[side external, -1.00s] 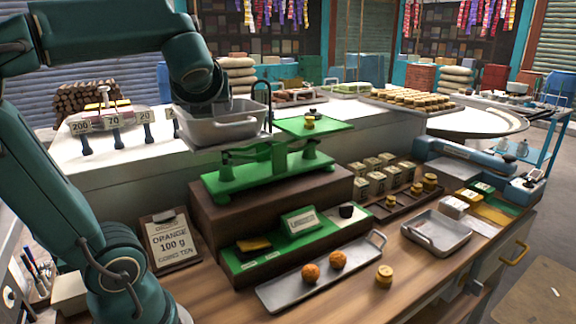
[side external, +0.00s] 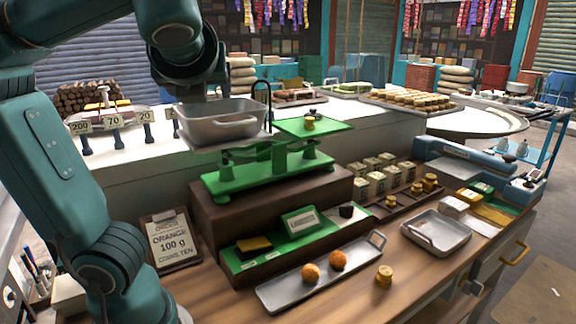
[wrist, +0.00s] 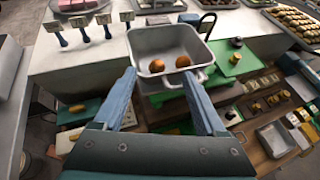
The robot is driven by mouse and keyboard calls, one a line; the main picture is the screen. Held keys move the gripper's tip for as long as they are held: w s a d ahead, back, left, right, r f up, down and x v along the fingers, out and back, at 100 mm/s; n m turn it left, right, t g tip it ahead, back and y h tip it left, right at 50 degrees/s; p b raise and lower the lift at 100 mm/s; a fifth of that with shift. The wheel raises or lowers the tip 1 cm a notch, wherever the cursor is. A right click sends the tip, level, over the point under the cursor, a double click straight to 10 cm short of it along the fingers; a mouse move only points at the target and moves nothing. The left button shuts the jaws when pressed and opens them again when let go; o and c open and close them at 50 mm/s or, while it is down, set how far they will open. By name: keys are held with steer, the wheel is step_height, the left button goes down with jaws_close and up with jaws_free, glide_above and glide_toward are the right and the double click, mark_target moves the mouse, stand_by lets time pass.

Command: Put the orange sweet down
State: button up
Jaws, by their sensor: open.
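The grey scale pan (side external: 222,124) sits on the left side of the green balance (side external: 258,170). In the wrist view two round orange-brown sweets lie apart inside the pan (wrist: 143,41), a left sweet (wrist: 157,66) and a right sweet (wrist: 182,61). My gripper (wrist: 159,76) is open and empty, with its fingers spread at the pan's near side. In the side view its fingers are hard to see above the pan, and the pan wall hides the sweets. Two more orange sweets, one left (side external: 311,272) and one right (side external: 337,260), lie on the metal tray (side external: 285,296).
The balance's right green plate (side external: 330,126) carries small brass weights. An order card reading orange 100 g (side external: 171,243) stands at the front left. A black hook (side external: 264,92) rises beside the pan.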

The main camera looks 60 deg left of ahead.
steer(key=d+f+n+h, duration=0.6)
steer(key=f+n, duration=0.3)
steer(key=n, duration=0.2)
steer(key=d+f+n+t+h, duration=0.1)
steer(key=d+f+n+h, duration=0.5)
steer(key=n, duration=0.5)
step_height(320, 180, down, 3)
steer(key=d, duration=0.2)
steer(key=shift+s+d+f, duration=0.15)
steer(key=shift+s+d, duration=0.15)
steer(key=shift+s, duration=0.05)
steer(key=shift+o, duration=0.5)
steer(key=shift+s, duration=0.1)
stand_by(1.1)
